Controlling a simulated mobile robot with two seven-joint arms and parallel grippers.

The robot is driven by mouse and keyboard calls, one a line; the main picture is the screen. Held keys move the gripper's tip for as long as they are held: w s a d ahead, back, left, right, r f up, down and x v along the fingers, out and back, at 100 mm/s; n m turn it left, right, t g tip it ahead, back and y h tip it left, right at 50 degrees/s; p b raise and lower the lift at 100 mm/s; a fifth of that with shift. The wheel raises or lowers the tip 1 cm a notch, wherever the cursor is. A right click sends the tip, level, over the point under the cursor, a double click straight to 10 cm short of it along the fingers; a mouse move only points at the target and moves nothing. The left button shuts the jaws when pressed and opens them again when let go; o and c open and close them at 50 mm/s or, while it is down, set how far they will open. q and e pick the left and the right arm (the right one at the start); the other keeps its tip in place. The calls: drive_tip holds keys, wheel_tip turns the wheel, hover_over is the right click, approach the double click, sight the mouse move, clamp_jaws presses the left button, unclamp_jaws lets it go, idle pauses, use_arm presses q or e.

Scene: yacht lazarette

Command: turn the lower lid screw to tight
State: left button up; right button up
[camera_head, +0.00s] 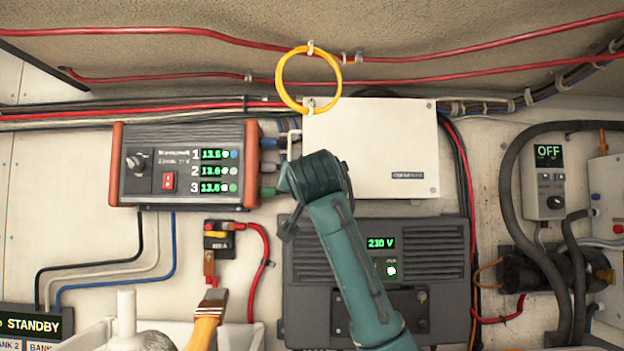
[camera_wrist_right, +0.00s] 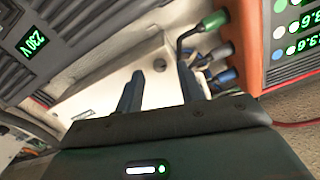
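The white box with a flat lid (camera_head: 385,150) is fixed to the wall at upper middle; it also shows in the right wrist view (camera_wrist_right: 100,92). My right gripper (camera_head: 284,182) is at that left edge, close to the cable plugs. In the right wrist view its two fingers (camera_wrist_right: 160,70) are apart, with nothing seen gripped between them and the pale box behind. My left gripper is not in view.
An orange-ended panel (camera_head: 150,180) with green readouts stands left of the box, its coloured plugs close to my right gripper. A dark 230 V unit (camera_head: 445,265) is below. A yellow ring (camera_head: 281,90) hangs above, and a brush (camera_head: 207,318) stands at the bottom.

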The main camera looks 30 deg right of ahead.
drive_tip(key=shift+w+d, duration=0.25)
drive_tip(key=shift+w, duration=0.35)
clamp_jaws()
